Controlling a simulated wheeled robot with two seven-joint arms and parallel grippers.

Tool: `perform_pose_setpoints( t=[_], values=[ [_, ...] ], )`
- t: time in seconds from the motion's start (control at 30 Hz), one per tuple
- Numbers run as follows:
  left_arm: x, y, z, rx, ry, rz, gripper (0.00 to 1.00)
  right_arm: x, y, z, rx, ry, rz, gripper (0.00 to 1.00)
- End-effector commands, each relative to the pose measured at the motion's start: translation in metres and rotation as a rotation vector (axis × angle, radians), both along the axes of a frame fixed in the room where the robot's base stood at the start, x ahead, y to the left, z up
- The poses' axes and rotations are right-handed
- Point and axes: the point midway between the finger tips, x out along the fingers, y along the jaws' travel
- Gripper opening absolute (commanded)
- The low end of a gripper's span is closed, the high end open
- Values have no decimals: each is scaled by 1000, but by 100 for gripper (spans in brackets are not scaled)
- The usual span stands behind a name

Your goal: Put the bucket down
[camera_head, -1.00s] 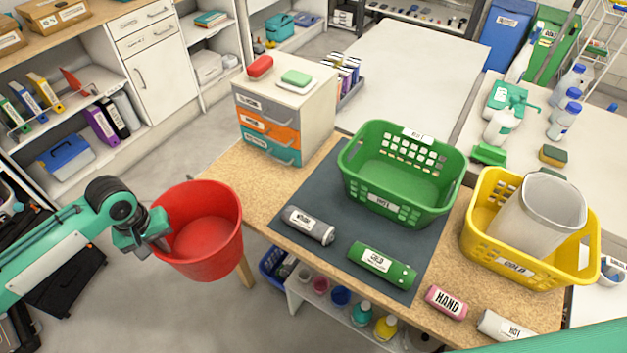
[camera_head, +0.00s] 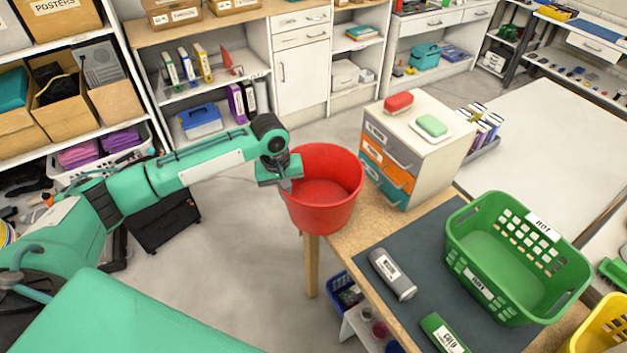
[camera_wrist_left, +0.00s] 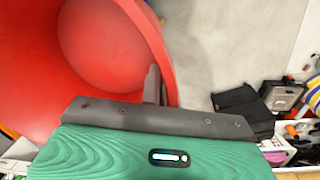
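A red bucket (camera_head: 325,200) hangs upright in the air at the left corner of the table, in front of the small drawer unit. My left gripper (camera_head: 290,181) is shut on the bucket's near left rim. In the left wrist view the red bucket (camera_wrist_left: 100,50) fills the upper left, and the left gripper (camera_wrist_left: 155,90) has a finger against its wall. The bucket looks empty. Its bottom is clear of the floor as far as I can tell. My right gripper is out of view.
The wooden table (camera_head: 352,226) holds a dark mat, a green basket (camera_head: 480,285), a grey can (camera_head: 392,274) and the drawer unit (camera_head: 425,150). Shelving with binders and boxes lines the back left. Open grey floor (camera_head: 235,265) lies left of the table.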

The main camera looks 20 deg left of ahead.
Motion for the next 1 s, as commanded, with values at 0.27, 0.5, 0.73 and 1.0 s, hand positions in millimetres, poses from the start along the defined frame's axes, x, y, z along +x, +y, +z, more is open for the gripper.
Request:
perform_pose_setpoints(
  t=[0.27,0.5,0.73,1.0],
  values=[
    [31,-24,1,0,-1,0,0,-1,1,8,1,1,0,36],
    [56,-44,3,0,-1,0,0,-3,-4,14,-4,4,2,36],
    [63,-49,-14,1,0,0,0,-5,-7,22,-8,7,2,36],
    [63,-49,-15,1,-1,-1,0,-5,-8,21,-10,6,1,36]
  ],
)
